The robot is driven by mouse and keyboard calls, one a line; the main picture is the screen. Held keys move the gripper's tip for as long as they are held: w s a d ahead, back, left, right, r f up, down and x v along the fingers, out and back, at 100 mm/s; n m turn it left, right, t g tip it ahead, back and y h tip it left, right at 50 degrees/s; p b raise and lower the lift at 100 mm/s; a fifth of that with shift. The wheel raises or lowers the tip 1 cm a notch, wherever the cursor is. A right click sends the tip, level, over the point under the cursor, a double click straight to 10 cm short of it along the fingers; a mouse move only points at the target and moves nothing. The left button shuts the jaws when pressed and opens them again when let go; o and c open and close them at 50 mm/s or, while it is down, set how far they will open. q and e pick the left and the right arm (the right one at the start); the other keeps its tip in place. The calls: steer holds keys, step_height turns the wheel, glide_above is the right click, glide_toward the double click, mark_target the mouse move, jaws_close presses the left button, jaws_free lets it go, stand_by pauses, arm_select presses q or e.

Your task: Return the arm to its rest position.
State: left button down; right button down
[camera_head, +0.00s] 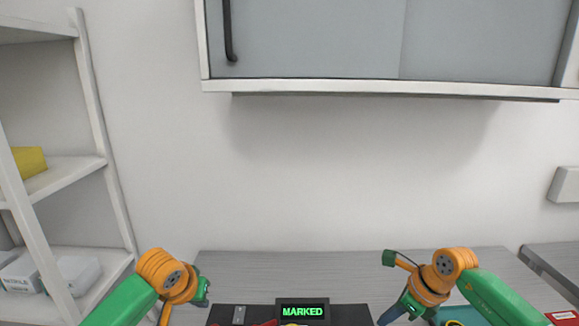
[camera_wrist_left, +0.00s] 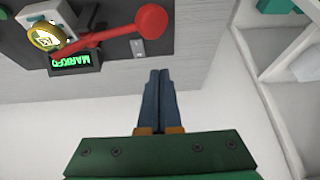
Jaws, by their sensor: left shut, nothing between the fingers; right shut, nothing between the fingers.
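My left gripper (camera_wrist_left: 159,80) is shut and empty, its two dark blue fingers pressed together in the left wrist view. In the head view my left wrist (camera_head: 165,275) is at the lower left, with the fingers mostly out of sight. My right gripper (camera_head: 388,315) is at the lower right of the head view, pointing down, shut, with nothing seen in it. A dark instrument (camera_head: 240,314) lies between the two arms at the bottom edge. Its display (camera_head: 303,311) reads "MARKED" in green. The left wrist view shows its red lever with a round knob (camera_wrist_left: 150,20) and a gold-rimmed disc (camera_wrist_left: 46,37).
A grey bench (camera_head: 300,278) runs along the wall. A white shelf rack (camera_head: 117,200) stands at the left, holding a yellow item (camera_head: 29,161) and pale boxes (camera_head: 78,272). A grey wall cabinet (camera_head: 330,40) hangs above. The bench behind the instrument is clear.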

arm_select(q)
steer(key=shift+r, duration=0.95)
